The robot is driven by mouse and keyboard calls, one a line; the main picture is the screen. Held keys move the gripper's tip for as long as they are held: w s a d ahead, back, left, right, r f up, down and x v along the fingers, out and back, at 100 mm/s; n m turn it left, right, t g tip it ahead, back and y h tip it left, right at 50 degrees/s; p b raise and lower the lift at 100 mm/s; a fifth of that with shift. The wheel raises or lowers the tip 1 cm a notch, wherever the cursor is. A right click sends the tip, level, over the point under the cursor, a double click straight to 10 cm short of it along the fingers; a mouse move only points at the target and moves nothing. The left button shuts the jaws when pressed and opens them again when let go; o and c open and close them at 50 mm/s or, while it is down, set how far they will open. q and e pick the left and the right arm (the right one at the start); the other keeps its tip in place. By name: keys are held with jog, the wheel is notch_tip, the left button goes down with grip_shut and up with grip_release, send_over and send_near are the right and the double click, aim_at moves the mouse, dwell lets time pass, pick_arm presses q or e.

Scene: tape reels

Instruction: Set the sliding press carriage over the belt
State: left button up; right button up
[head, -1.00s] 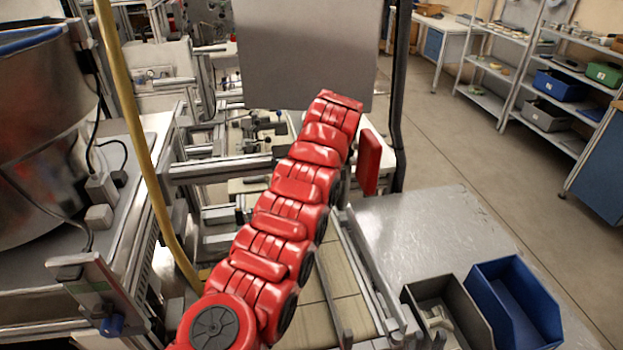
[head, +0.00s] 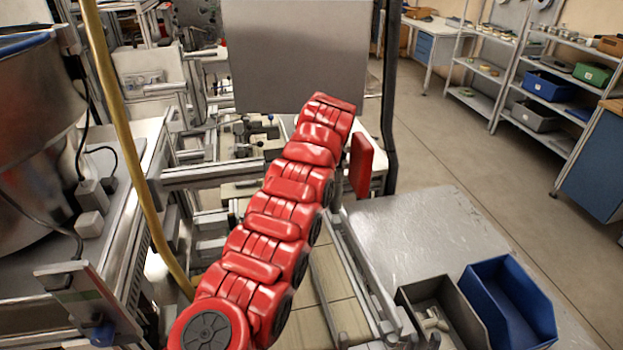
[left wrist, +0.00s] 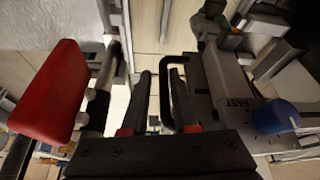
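My red left arm crosses the middle of the head view, and its gripper is hidden beyond the arm's end. In the left wrist view my left gripper (left wrist: 160,98) is open, its two dark fingers either side of one bar of a black loop handle (left wrist: 169,85). A visible gap suggests it is not clamped. The handle is beside a grey block marked "FAST" (left wrist: 232,85), perhaps the press carriage. A red block (left wrist: 58,88) is left of the fingers and also shows in the head view (head: 362,166). I cannot clearly make out the belt or my right gripper.
A grey panel (head: 297,55) stands beyond the arm. A metal tabletop (head: 410,230) on the right carries a grey bin (head: 452,318) and a blue bin (head: 515,305). A yellow pole (head: 122,130) and steel drum (head: 35,150) are at left. Floor at right is clear.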

pick_arm(q)
jog(key=p+v, duration=0.1)
jog(key=v, duration=1.6)
jog(key=shift+s, duration=0.2)
jog(key=shift+d+r, duration=0.1)
